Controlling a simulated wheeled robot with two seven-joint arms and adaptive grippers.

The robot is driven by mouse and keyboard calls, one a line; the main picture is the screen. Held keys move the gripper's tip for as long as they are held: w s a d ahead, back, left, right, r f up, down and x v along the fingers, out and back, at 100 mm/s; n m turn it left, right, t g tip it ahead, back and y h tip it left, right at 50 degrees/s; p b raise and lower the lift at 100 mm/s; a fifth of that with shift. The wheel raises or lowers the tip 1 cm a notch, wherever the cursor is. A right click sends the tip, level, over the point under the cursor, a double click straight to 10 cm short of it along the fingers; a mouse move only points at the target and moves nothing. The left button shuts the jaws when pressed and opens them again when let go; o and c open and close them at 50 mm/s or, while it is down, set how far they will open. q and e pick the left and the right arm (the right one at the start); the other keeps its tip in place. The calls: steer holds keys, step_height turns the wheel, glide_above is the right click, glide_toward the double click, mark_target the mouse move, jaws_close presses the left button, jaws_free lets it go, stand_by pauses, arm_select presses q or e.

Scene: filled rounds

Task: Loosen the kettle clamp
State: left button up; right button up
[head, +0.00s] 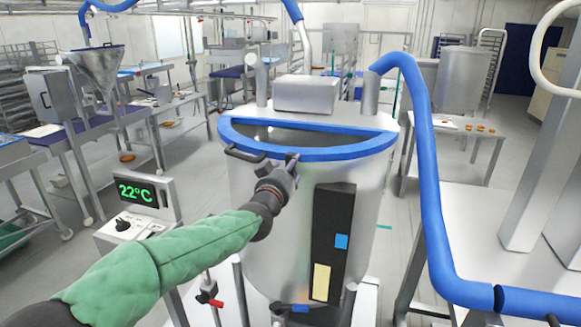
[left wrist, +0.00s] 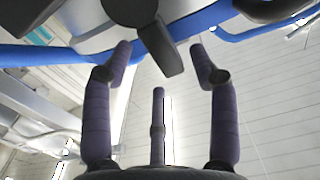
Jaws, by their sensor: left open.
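The kettle (head: 265,215) is a large steel vessel with a blue rim (head: 345,153) in the middle of the head view. My left gripper (head: 288,170) is at the kettle's front, just below the rim. A dark clamp (left wrist: 158,48) with a round hub and a short lever shows there, the lever end lying between the fingertips with gaps on both sides. In the head view my gripper largely hides the clamp. My right gripper is not in view.
A dark handle (head: 244,154) sticks out at the rim's left. A control box (head: 140,202) reading 22°C stands left of the kettle. A thick blue hose (head: 424,170) runs down on the right. Steel tables (head: 178,112) stand behind on the left; floor shows between them.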

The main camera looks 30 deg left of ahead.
arm_select(q)
steer(key=shift+x, duration=0.95)
jaws_close()
steer(key=shift+a, duration=0.1)
